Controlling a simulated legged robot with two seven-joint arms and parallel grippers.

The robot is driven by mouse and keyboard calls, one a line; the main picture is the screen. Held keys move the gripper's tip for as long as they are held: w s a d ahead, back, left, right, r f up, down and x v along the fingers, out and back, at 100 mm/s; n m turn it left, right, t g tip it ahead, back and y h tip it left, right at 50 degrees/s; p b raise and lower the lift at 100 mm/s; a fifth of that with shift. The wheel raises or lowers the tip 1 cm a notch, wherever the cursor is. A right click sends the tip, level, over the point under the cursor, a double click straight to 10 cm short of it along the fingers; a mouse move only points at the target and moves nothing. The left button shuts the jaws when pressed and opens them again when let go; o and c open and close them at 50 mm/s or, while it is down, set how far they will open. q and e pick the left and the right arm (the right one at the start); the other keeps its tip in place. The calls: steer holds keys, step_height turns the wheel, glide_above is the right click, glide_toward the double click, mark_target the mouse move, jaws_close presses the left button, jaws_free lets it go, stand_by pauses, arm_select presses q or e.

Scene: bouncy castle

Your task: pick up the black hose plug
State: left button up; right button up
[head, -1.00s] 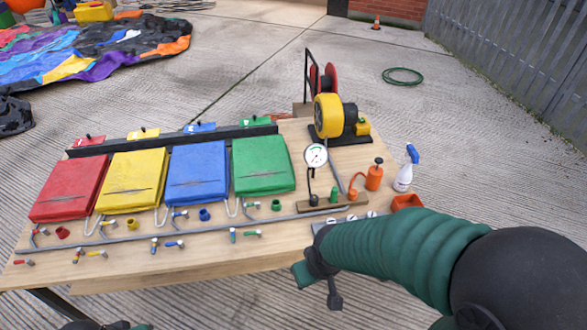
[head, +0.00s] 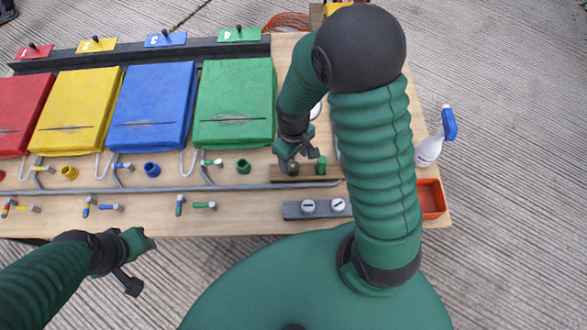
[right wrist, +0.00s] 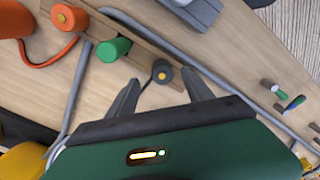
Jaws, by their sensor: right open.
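The black hose plug (right wrist: 162,72), a small dark cylinder with a yellow-orange centre, stands at the wooden strip (right wrist: 132,48) beside a green plug (right wrist: 113,50). In the right wrist view, my right gripper (right wrist: 160,86) is open, with one finger on each side of the black plug and no clear grip on it. In the head view, my right gripper (head: 297,152) is over the strip, and its hand partly hides the plug. My left gripper (head: 138,258) is at the table's front edge, away from the plug; its finger opening is unclear.
Red, yellow, blue and green (head: 235,100) folded pads lie on the table (head: 250,222). A grey pipe (head: 120,190) runs along its front. A grey block with knobs (head: 292,210), an orange tray (head: 432,198) and a spray bottle (head: 430,148) are near the right arm.

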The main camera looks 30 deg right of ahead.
mark_target(293, 165)
steer(key=f, duration=0.1)
steer(key=f+b, duration=0.1)
steer(key=f, duration=0.3)
steer(key=shift+w+a+f, duration=0.1)
steer(key=shift+w+a, duration=0.05)
steer(key=shift+a, duration=0.1)
steer(key=shift+d+f+b, duration=0.15)
steer(key=shift+f+b, duration=0.1)
steer(key=shift+b, duration=0.05)
steer(key=shift+d, duration=0.15)
steer(key=shift+a+r, duration=0.1)
steer(key=shift+a, duration=0.2)
steer(key=c, duration=0.9)
jaws_close()
arm_select(q)
steer(key=shift+a+f, duration=0.25)
steer(key=shift+f, duration=0.6)
arm_select(e)
steer(key=shift+d, duration=0.15)
